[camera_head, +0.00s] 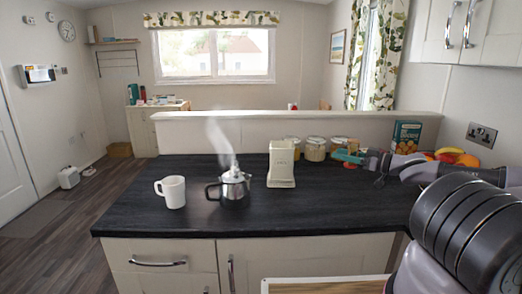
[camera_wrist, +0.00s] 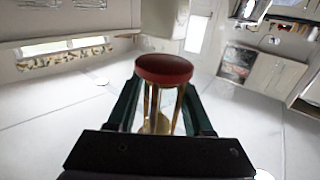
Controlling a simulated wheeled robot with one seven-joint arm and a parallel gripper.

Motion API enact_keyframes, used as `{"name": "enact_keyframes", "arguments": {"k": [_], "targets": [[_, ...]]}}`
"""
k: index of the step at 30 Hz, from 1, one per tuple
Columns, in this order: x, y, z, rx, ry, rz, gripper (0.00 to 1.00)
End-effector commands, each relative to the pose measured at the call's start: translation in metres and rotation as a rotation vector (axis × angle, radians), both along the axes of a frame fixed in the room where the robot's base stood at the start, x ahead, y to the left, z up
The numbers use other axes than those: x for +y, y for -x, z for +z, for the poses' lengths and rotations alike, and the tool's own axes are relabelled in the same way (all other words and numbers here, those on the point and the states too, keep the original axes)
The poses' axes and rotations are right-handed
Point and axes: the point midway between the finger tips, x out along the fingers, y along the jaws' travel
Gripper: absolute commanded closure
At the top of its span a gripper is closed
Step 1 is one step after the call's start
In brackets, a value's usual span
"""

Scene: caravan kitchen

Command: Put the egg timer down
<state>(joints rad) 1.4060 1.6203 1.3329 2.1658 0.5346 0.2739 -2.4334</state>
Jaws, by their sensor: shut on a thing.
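The egg timer (camera_wrist: 164,70) has a round red end and brass-coloured posts. In the wrist view it stands between the two dark green fingers of my gripper (camera_wrist: 160,100), which is shut on it. In the head view my gripper (camera_head: 349,157) is low over the right part of the dark worktop (camera_head: 325,205), in front of the canisters. A small red part of the egg timer (camera_head: 350,166) shows there. Most of it is hidden or too small to make out, and I cannot tell whether it touches the worktop.
A cream scale-like appliance (camera_head: 281,165) stands left of my gripper. Further left are a steaming metal pot (camera_head: 234,188) and a white mug (camera_head: 173,191). Canisters (camera_head: 315,149), a teal box (camera_head: 406,136) and fruit (camera_head: 455,156) line the back. The front middle of the worktop is clear.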

Motion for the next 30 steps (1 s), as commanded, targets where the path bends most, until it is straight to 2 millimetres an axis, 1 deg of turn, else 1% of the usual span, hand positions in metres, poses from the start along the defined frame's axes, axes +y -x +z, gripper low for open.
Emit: {"name": "enact_keyframes", "arguments": {"k": [17, 30], "targets": [[0.001, 0.001, -0.008, 0.0, -0.005, -0.142, 1.0], [0.001, 0.001, -0.018, -0.001, -0.007, -0.354, 1.0]]}}
